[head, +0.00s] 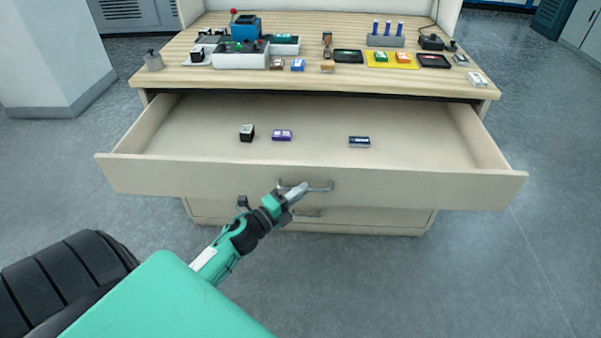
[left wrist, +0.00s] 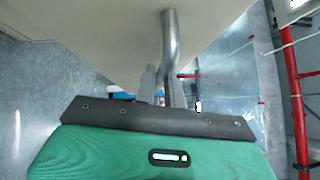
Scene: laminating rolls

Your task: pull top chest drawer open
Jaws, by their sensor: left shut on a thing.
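The top chest drawer (head: 408,186) is a wide cream drawer, pulled well out from under the wooden top. Its inside shows, with a few small items on its floor. Its metal bar handle (head: 322,187) is on the middle of its front. My left gripper (head: 299,190) is at the left part of this handle and shut on it. In the left wrist view the handle (left wrist: 170,45) rises from behind the gripper's dark edge towards the cream drawer front (left wrist: 100,20). The fingertips are mostly hidden there. My right gripper is not in view.
In the drawer lie a black-and-white box (head: 247,133), a purple item (head: 282,135) and a dark blue item (head: 359,142). The wooden top (head: 220,84) carries several small things and devices. A lower drawer (head: 370,217) is closed beneath. Grey floor (head: 480,270) is clear at the right.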

